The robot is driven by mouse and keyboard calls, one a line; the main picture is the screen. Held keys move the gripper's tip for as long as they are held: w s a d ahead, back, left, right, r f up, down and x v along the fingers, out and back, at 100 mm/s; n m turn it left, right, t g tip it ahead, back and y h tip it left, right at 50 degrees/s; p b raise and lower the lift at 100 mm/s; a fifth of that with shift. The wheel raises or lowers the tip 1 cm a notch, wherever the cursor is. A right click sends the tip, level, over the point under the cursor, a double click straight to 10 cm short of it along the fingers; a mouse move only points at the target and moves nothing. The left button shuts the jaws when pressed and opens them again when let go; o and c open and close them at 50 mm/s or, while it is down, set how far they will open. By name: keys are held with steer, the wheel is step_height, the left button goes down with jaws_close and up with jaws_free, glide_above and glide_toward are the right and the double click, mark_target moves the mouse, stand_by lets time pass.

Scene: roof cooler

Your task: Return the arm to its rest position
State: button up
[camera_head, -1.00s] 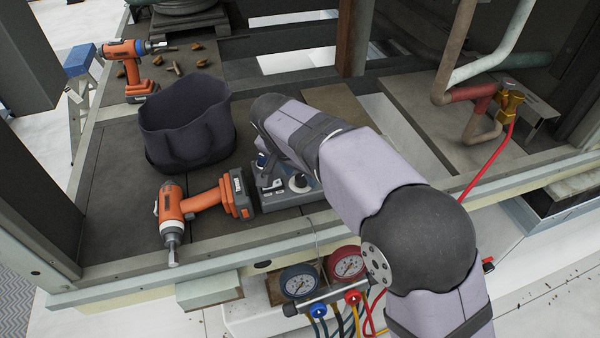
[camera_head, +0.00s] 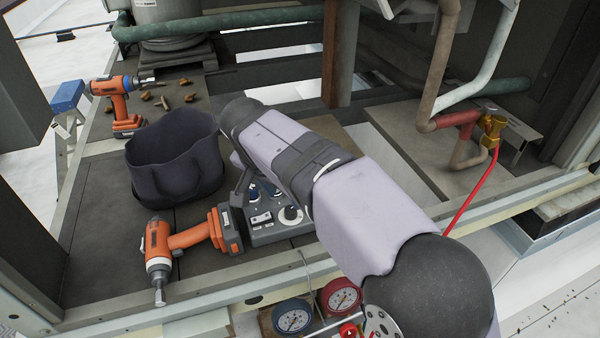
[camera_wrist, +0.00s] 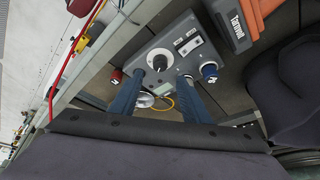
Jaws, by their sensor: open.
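My arm (camera_head: 370,215) reaches from the lower right across the middle of the head view. My gripper (camera_wrist: 160,80) shows in the wrist view as two blue-grey fingers set apart, with nothing between them. Its fingers point toward a grey control box with a black knob (camera_wrist: 185,38), which lies beyond them. The box also shows in the head view (camera_head: 268,234), partly covered by my arm. In the head view my gripper is mostly hidden behind my wrist.
An orange drill (camera_head: 186,240) lies left of the box, and a dark fabric bag (camera_head: 165,172) stands behind it. Another drill (camera_head: 118,104) is at the back left. Pressure gauges (camera_head: 294,317) hang at the front. Pipes and a red hose (camera_head: 474,190) are at the right.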

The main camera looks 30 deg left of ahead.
steer(key=w+d+f+g+h+p, duration=0.1)
steer(key=d+f+p, duration=0.1)
steer(key=d, duration=1)
steer(key=w+d+f+g+p, duration=0.1)
steer(key=w+d+f+g, duration=0.1)
steer(key=d, duration=0.9)
steer(key=s+d+f+p, duration=0.1)
steer(key=s+d+f, duration=0.1)
steer(key=s+d, duration=0.5)
steer(key=s+d+f+g+p, duration=0.1)
steer(key=s+d+f+p, duration=0.1)
steer(key=s+d, duration=0.6)
steer(key=d+f, duration=0.1)
steer(key=d, duration=0.2)
steer(key=shift+f+n+g+y, duration=0.3)
steer(key=shift+f+n+y, duration=0.05)
steer(key=shift+n+y, duration=0.05)
